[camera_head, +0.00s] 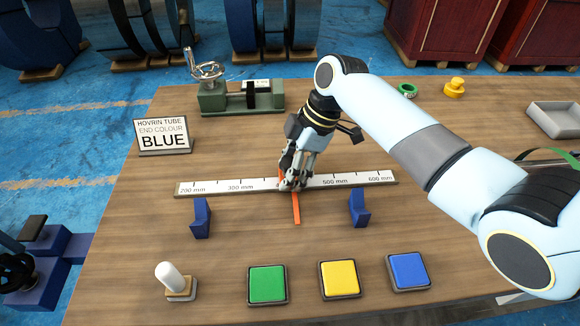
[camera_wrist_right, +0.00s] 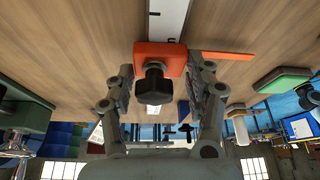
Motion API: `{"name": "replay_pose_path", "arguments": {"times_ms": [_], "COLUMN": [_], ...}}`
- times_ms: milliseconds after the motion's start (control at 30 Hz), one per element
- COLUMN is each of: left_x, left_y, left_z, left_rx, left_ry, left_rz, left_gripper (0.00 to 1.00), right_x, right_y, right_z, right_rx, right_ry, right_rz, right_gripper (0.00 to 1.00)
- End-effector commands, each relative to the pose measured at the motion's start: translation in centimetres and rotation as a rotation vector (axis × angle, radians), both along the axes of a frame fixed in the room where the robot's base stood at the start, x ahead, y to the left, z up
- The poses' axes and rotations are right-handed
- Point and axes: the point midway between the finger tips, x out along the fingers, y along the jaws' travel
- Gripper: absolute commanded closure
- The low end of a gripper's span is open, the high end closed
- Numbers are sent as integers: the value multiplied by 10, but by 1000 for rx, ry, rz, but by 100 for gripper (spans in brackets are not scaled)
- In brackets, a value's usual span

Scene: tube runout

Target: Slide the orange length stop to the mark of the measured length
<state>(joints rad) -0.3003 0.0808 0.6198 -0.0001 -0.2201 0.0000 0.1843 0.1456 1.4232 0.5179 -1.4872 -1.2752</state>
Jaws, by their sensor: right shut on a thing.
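The orange length stop (camera_head: 296,207) sits across the white ruler (camera_head: 345,180), between the printed 300 mm and 500 mm labels. Its orange pointer bar lies toward the front of the table. My right gripper (camera_head: 292,184) is over the ruler and shut on the stop, hiding most of it and the ruler label there. In the right wrist view, the stop's orange body (camera_wrist_right: 160,56) and dark knob (camera_wrist_right: 154,84) are between my fingers (camera_wrist_right: 158,92). My left gripper is in neither view.
Two blue brackets (camera_head: 201,218) (camera_head: 359,207) stand in front of the ruler. Green (camera_head: 267,284), yellow (camera_head: 340,278) and blue (camera_head: 408,270) pads line the front. A sign (camera_head: 163,136) reads "Hovrin tube end colour blue". A green vise-like device (camera_head: 240,98) stands behind.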

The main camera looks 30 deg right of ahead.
Motion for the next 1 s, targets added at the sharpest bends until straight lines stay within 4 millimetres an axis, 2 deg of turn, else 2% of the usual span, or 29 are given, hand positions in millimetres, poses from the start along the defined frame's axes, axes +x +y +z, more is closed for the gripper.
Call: {"name": "replay_pose_path", "arguments": {"times_ms": [200,400,433,600,867,1000], "left_x": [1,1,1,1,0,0], "left_y": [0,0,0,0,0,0], "left_z": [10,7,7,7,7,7], "left_rx": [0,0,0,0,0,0], "left_ry": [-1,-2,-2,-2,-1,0], "left_rz": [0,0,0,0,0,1], "left_gripper": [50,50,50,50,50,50], "right_x": [5,5,5,5,5,5], "right_y": [11,10,10,10,10,6], "right_z": [2,0,0,0,0,8], "right_rx": [2,0,0,0,0,-2], "right_ry": [1,0,0,1,0,-2], "right_rz": [1,2,2,1,1,1], "right_gripper": [100,100,45,23,22,22]}}
